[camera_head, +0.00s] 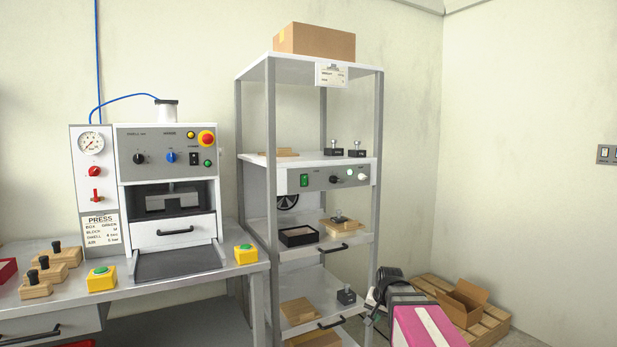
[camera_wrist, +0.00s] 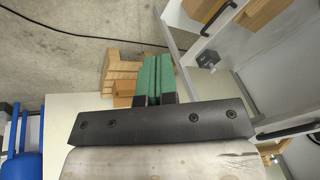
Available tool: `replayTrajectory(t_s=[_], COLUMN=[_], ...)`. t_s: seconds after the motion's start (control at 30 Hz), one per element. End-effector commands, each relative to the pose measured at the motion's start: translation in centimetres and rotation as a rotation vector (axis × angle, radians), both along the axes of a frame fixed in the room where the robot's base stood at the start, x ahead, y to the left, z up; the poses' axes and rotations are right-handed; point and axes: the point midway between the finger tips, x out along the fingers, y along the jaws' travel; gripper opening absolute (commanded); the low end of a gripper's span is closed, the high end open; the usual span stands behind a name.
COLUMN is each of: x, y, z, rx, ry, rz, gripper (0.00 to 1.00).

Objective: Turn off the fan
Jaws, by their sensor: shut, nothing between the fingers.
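The switch's exact position is too small to read. My gripper (camera_head: 369,319) is low at the rack's right front, well below the panel and apart from it. In the wrist view its green fingers (camera_wrist: 152,78) are shut together and empty. The panel and fan are not recognisable in the wrist view.
The grey shelf rack (camera_head: 378,150) has posts, drawer handles and small parts on its shelves. A press (camera_head: 168,150) and a workbench (camera_head: 180,287) stand at the left. A pallet (camera_head: 494,325) with an open carton (camera_head: 465,300) lies at the right. Free air lies before the panel.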

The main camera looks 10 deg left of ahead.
Motion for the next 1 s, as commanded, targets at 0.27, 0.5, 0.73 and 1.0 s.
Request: replayTrajectory(t_s=[0.27, 0.5, 0.73, 1.0], x=[4.5, 7.2, 9.0, 9.9], y=[3.6, 6.8, 9.8, 13.2], z=[8.2, 15.6, 23.2, 32.6], rx=[0.128, 0.257, 0.395, 0.573], ry=[-0.116, -0.197, -0.262, -0.32], rz=[-0.116, -0.208, -0.285, -0.361], gripper=[0.0, 0.0, 0.0, 0.0])
